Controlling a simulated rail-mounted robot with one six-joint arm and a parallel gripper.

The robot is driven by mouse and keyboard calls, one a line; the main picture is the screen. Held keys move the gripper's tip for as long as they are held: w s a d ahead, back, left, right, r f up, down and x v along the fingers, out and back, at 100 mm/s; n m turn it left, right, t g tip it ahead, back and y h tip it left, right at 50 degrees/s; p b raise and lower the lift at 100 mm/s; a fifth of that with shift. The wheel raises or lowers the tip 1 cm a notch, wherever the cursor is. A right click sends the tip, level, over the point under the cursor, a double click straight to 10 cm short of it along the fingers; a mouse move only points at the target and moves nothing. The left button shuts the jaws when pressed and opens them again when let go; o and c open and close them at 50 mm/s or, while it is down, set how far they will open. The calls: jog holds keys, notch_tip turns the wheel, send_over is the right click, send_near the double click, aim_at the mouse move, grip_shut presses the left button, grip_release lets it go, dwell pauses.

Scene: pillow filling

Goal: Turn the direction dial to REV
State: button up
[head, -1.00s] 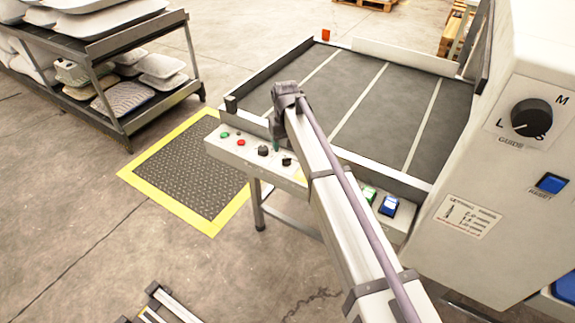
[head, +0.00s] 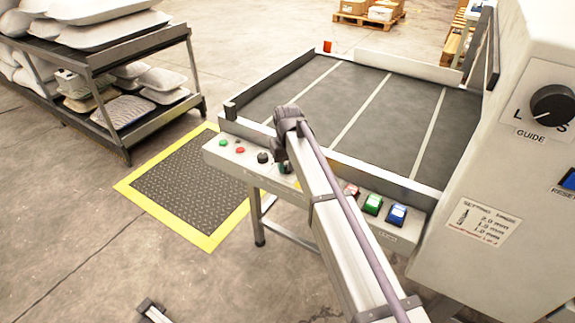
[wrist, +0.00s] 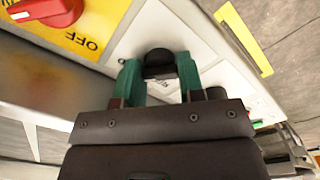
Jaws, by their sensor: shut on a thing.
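In the wrist view a black knob (wrist: 160,61) on the white control panel sits between the two green fingertips of my gripper (wrist: 159,72). The gripper is shut on this knob. Lettering beside it is mostly covered, so I cannot read the dial's setting. In the head view my arm reaches over the front panel (head: 212,150), and the gripped knob (head: 285,168) is mostly hidden beneath it. A second black knob (head: 263,157) is just to its left. It shows partly behind the gripper in the wrist view (wrist: 215,92).
A red rotary switch (wrist: 45,10) on a yellow plate marked OFF is close beside the gripper. Green (head: 223,142) and red (head: 239,150) buttons are left of the knobs. Green (head: 373,204) and blue (head: 396,213) rocker switches are to the right. A machine housing (head: 480,160) stands at right.

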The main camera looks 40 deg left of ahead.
jog(key=shift+c, duration=0.8)
jog(key=n, duration=0.4)
jog(key=shift+n, duration=0.3)
jog(key=n, duration=0.3)
jog(key=shift+n, duration=0.3)
jog(key=n, duration=0.4)
jog(key=shift+n, duration=1.8)
